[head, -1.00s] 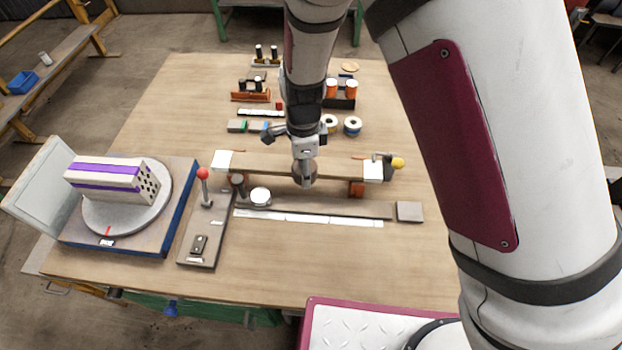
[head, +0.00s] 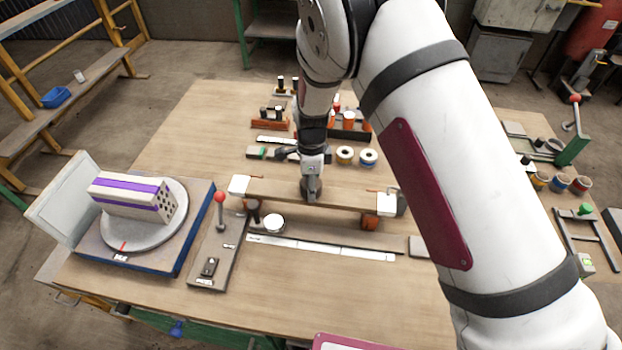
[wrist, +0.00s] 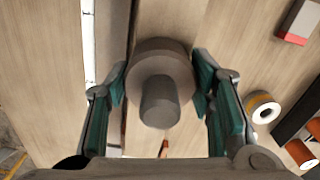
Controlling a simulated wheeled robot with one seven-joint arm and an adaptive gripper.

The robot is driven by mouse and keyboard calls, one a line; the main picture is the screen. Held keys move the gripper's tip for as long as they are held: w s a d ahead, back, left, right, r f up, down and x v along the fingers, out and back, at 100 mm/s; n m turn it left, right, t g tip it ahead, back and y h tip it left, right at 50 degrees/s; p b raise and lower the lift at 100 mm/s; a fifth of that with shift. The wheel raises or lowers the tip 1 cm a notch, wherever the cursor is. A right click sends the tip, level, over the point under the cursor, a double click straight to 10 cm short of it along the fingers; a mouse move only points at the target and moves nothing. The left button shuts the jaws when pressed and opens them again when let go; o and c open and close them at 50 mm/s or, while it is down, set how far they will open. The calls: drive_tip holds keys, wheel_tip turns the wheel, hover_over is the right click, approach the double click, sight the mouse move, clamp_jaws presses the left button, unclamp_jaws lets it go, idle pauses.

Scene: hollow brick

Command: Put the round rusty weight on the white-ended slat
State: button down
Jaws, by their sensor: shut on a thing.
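The round rusty weight (wrist: 160,72) is a brownish-grey disc with a stubby knob, seen between my fingers in the wrist view. My gripper (head: 311,192) is shut on it, with a finger pad at each side. The white-ended slat (head: 345,197) is a long wooden strip with a white block at each end, lying across an orange support (head: 369,220) near its right end. The weight is over the middle part of the slat, and I cannot tell whether it touches it. My gripper hides much of the weight in the head view.
A lever stand with a red knob (head: 219,197) is left of the slat. A turntable with a purple-striped hollow brick (head: 130,194) is further left. A white disc (head: 273,223) and a ruler strip (head: 330,248) lie in front. Spools (head: 368,158) stand behind.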

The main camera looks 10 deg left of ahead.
idle(0.3)
drive_tip(key=c, duration=0.7)
unclamp_jaws()
drive_tip(key=shift+f, duration=0.15)
drive_tip(key=shift+c, duration=0.2)
wheel_tip(320, 180, up, 12)
drive_tip(key=shift+f+b, duration=0.2)
drive_tip(key=shift+b, duration=0.7)
drive_tip(key=shift+r, duration=0.35)
